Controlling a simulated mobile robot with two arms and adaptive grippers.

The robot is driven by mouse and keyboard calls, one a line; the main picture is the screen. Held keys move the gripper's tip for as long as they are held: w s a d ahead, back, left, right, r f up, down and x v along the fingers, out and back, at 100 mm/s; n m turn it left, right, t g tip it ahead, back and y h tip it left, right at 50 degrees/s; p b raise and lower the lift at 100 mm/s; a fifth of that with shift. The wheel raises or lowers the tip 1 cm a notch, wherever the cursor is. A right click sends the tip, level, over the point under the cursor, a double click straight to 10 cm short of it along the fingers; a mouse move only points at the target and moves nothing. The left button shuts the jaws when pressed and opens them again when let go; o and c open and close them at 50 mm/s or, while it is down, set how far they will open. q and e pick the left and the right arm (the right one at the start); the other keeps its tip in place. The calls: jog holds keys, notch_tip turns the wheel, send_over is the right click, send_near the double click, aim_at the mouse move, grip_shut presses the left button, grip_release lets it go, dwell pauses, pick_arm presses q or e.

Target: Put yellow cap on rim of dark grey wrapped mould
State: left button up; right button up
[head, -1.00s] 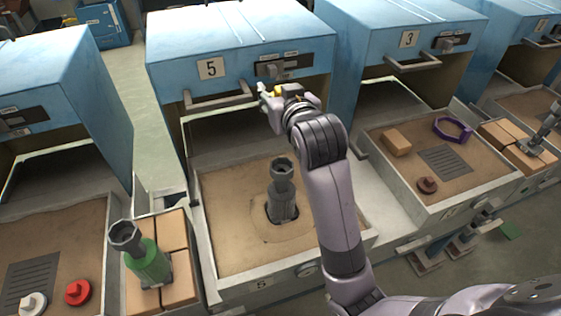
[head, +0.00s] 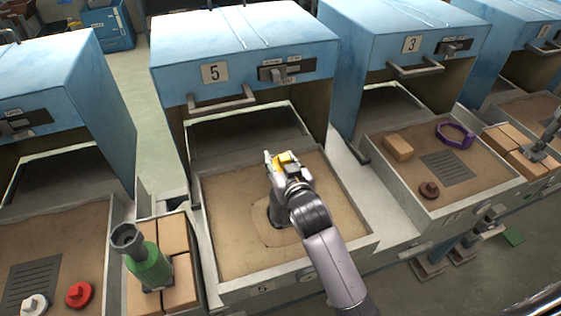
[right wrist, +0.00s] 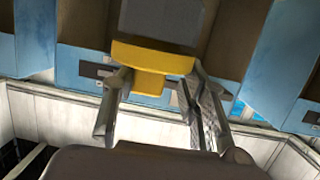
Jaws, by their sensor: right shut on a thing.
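My right gripper (head: 281,163) is shut on the yellow cap (head: 288,158) above the sand tray of station 5. In the right wrist view the two fingers grip the knob of the yellow cap (right wrist: 150,62). The dark grey wrapped mould (head: 275,213) stands upright in the sand, directly below and behind the gripper, and most of it is hidden. A grey surface, apparently the mould (right wrist: 165,18), lies right against the cap's far face in the wrist view. I cannot tell whether they touch. My left gripper is not in view.
A green-wrapped mould (head: 148,266) stands on bricks (head: 173,234) at the left. A red cap (head: 79,294) and a white cap (head: 34,304) lie in the left tray. The right tray holds a brick (head: 398,148), a purple ring (head: 455,134) and a brown cap (head: 429,190). Blue station housings (head: 245,40) stand behind.

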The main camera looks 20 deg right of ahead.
jog(key=shift+f, duration=0.25)
jog(key=o, duration=1.2)
jog(key=shift+f, duration=0.1)
jog(key=shift+c, duration=0.2)
jog(key=shift+s, duration=0.1)
jog(key=b+v, duration=0.1)
jog(key=v, duration=1.1)
jog(key=shift+b, duration=0.3)
